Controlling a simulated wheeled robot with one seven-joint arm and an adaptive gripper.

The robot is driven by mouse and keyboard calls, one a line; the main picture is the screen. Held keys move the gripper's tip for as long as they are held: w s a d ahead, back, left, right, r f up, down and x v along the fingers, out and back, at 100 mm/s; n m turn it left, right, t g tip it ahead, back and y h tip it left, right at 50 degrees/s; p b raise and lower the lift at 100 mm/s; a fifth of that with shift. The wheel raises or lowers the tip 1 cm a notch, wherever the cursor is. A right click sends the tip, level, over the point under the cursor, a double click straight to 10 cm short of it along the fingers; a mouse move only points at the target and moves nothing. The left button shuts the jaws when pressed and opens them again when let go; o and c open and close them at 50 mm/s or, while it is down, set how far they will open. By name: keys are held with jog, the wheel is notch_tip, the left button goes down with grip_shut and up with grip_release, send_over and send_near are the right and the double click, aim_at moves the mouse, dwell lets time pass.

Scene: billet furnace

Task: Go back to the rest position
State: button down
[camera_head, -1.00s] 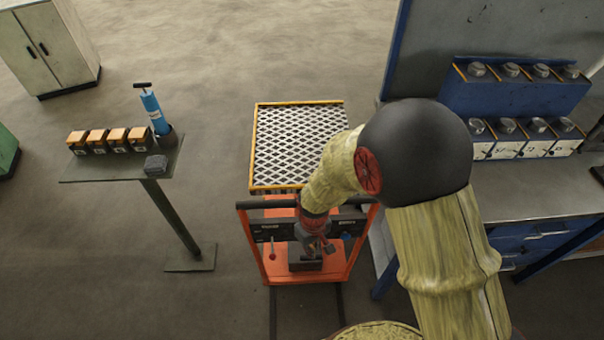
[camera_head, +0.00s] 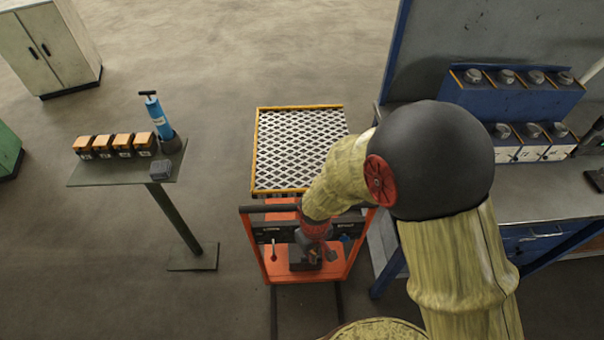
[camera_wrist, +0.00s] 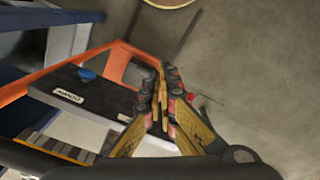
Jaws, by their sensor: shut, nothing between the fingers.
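My gripper (camera_wrist: 165,95) is shut and empty in the wrist view, its yellow fingers together. In the head view my gripper (camera_head: 312,252) hangs over the red cart (camera_head: 262,250), pointing down in front of its dark panel. My yellow-sleeved arm with its black joint hides part of the cart's right side. In the wrist view the cart's dark panel (camera_wrist: 85,97), with a blue knob and a label, lies behind and left of the fingers. I cannot tell whether the fingers touch anything.
A mesh platform (camera_head: 252,150) lies behind the cart. At left, a small stand (camera_head: 100,178) holds several orange-topped boxes and a blue pump (camera_head: 158,118). At right, a workbench (camera_head: 530,200) carries a blue rack (camera_head: 520,95) and white boxes. The floor between stand and cart is clear.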

jog(key=s+d+r+m+t+b, duration=0.1)
jog(key=s+d+r+m+t, duration=0.1)
jog(key=r, duration=0.8)
jog(key=s+d+r+m+t+b, duration=0.1)
jog(key=s+d+r, duration=0.3)
jog(key=r, duration=0.6)
jog(key=s+d+r+m+t+b, duration=0.2)
jog(key=d+r, duration=0.4)
jog(key=r, duration=0.4)
jog(key=shift+s+r+m+t, duration=0.3)
jog(key=shift+s+r, duration=0.1)
jog(key=shift+s, duration=0.15)
jog(key=shift+d, duration=0.1)
